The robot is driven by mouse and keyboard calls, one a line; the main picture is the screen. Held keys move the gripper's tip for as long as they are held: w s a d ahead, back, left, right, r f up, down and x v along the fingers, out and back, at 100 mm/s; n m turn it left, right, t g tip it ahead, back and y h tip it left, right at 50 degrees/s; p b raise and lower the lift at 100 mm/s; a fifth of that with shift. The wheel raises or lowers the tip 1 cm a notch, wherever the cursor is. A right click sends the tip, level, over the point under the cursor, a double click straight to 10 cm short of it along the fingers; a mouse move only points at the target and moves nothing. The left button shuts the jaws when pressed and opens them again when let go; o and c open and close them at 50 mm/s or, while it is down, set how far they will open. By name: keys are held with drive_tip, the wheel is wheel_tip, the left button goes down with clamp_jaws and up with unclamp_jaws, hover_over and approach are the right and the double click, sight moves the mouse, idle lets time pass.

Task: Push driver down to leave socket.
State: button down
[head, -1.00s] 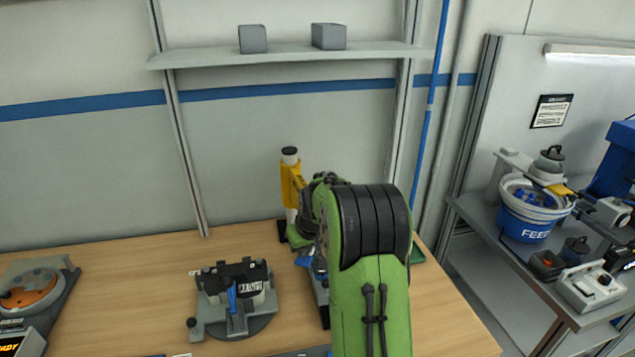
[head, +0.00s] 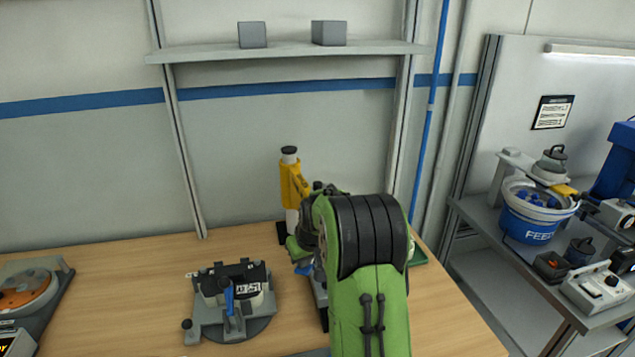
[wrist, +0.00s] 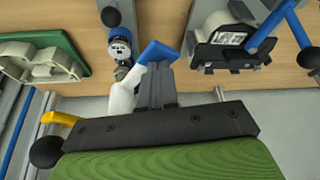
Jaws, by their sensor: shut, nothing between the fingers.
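A tall tool with a yellow body, black cap and white lower part, which I take for the driver (head: 291,185), stands upright on a dark base at the back of the bench. My gripper's grey fingers (wrist: 156,84) are shut together with nothing between them. A blue lever-like part (wrist: 155,52) shows by the fingertips in the wrist view; I cannot tell whether they touch. A white part (wrist: 122,94) and a yellow part (wrist: 60,118) lie beside the fingers. My arm hides most of the gripper in the head view. I cannot make out the socket.
A grey clamp fixture with a blue handle (head: 229,294) stands on the bench to the left. A round device with an orange disc (head: 20,290) is at the far left. A blue feeder bowl (head: 530,222) stands on the right-hand bench. A shelf (head: 280,53) is above.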

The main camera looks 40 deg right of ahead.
drive_tip(key=shift+f+b, duration=0.75)
drive_tip(key=shift+f, duration=0.35)
drive_tip(key=shift+s+r, duration=0.1)
drive_tip(key=shift+f+b, duration=0.25)
drive_tip(key=shift+b, duration=0.25)
drive_tip(key=shift+r, duration=0.2)
idle(0.5)
wheel_tip(320, 180, up, 9)
drive_tip(key=p, duration=0.7)
drive_tip(key=shift+r, duration=0.15)
idle(0.3)
